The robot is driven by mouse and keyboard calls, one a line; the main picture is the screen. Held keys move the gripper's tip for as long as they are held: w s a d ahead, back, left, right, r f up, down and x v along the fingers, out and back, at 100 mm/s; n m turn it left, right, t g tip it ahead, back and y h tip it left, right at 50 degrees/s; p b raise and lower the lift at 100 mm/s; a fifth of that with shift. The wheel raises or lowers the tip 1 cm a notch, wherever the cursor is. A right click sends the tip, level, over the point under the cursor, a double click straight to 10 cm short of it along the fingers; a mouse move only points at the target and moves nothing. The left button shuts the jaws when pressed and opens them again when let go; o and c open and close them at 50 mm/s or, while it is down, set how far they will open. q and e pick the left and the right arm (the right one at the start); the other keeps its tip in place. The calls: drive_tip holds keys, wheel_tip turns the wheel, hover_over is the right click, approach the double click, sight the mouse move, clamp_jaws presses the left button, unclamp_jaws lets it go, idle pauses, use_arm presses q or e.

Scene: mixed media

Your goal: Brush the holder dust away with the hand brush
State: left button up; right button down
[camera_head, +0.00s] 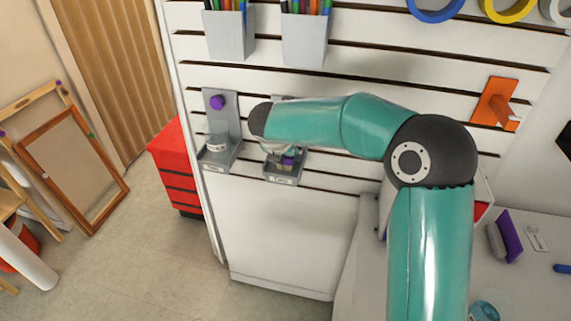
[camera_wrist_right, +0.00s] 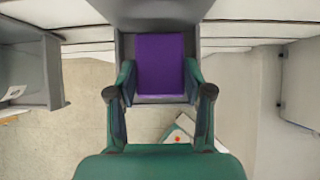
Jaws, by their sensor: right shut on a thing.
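My right arm comes in from the right in the head view and reaches to the slatted panel. Its gripper (camera_wrist_right: 160,78) is shut on a purple block, which I take to be the hand brush (camera_wrist_right: 160,62). In the head view a small purple patch of it (camera_head: 289,159) shows at the grey holder with a labelled tray (camera_head: 281,180). My arm covers the upper part of that holder. No dust can be made out, and the brush's bristles are hidden. My left gripper is in neither view.
A second grey holder (camera_head: 218,130) with a purple knob hangs just left. Pen cups, tape rolls and an orange peg bracket (camera_head: 494,102) are on the panel. A red drawer cabinet (camera_head: 174,165) stands left. A purple-and-grey block (camera_head: 508,235) lies on the right worktop.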

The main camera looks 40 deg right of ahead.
drive_tip(key=shift+s+d+f, duration=0.1)
drive_tip(key=shift+s+d, duration=0.35)
drive_tip(key=shift+s, duration=0.1)
drive_tip(key=shift+w, duration=0.1)
drive_tip(key=shift+w+a+p, duration=0.5)
drive_tip(key=shift+w+a, duration=0.05)
drive_tip(key=shift+w+a+p, duration=0.4)
drive_tip(key=shift+w+a, duration=0.1)
drive_tip(key=shift+w, duration=0.15)
drive_tip(key=shift+s+d+r+p, duration=0.45)
drive_tip(key=shift+s+d+r, duration=0.15)
drive_tip(key=shift+r, duration=0.2)
